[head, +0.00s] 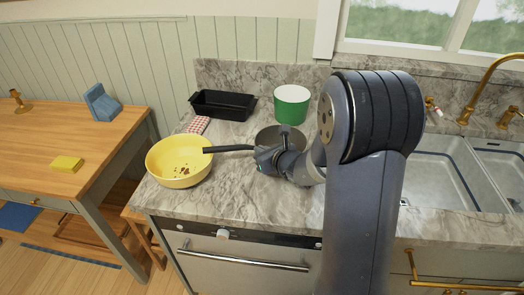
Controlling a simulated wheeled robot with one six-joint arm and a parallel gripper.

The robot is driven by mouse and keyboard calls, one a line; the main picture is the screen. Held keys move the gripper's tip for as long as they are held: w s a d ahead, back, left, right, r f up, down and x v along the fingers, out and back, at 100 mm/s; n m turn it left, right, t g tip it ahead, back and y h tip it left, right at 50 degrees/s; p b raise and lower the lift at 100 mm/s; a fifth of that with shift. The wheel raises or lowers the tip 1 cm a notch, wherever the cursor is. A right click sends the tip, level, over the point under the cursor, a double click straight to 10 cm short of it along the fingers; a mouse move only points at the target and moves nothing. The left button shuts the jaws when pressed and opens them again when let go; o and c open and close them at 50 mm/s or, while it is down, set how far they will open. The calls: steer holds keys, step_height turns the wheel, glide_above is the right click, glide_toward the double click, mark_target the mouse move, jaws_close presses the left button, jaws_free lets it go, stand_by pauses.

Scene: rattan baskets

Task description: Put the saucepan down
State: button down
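The saucepan (269,134) is a grey metal pan with a long black handle (232,149) that points left. My gripper (262,156) is at the pan end of the handle and looks shut on it. The fingertips are small and partly hidden. My gripper and arm cover the front and right of the pan. The pan is over the marble counter (235,205), behind my gripper. I cannot tell whether its base touches the counter. The handle's free end reaches over the right rim of a yellow bowl (160,170).
A black loaf tin (222,105), a green-and-white pot (291,106) and a red-checked cloth (197,125) are at the back of the counter. Brown bits lie in the bowl. A sink (440,172) is right of my arm. The front counter strip is clear. A wooden table (60,135) stands left.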

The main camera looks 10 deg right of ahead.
steer(key=c, duration=1.7)
jaws_free()
steer(key=shift+r+p, duration=0.2)
steer(key=shift+p, duration=0.15)
steer(key=shift+s+d, duration=0.2)
steer(key=shift+s, duration=0.15)
steer(key=b+v, duration=0.1)
steer(key=v, duration=1)
steer(key=shift+s+r, duration=0.1)
